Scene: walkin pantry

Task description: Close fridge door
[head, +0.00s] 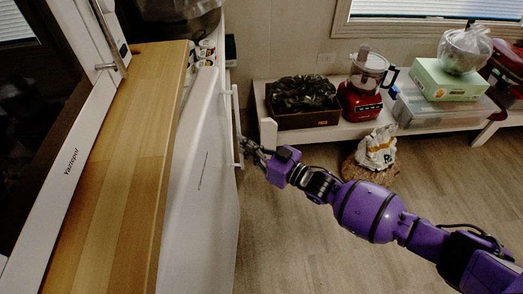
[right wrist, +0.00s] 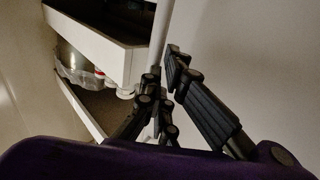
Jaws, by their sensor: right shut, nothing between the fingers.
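The white fridge door (head: 203,185) stands right of the wooden top, its front facing right. A white vertical bar handle (head: 236,125) is on its right side. My right gripper (head: 246,150) is at the handle's lower part, shut with nothing between its fingers. In the right wrist view the dark fingers (right wrist: 166,75) are close beside the white handle bar (right wrist: 160,32), with the pale door face (right wrist: 240,60) to their right. I cannot tell whether they touch the handle. How far the door is open is hard to tell. My left gripper is out of view.
A wooden top (head: 120,150) lies at left, with small jars (head: 206,50) near its far end. A low white bench (head: 420,126) along the back wall bears a box (head: 303,120), a red blender (head: 360,103) and a green carton (head: 452,80). A sack (head: 378,148) stands before it.

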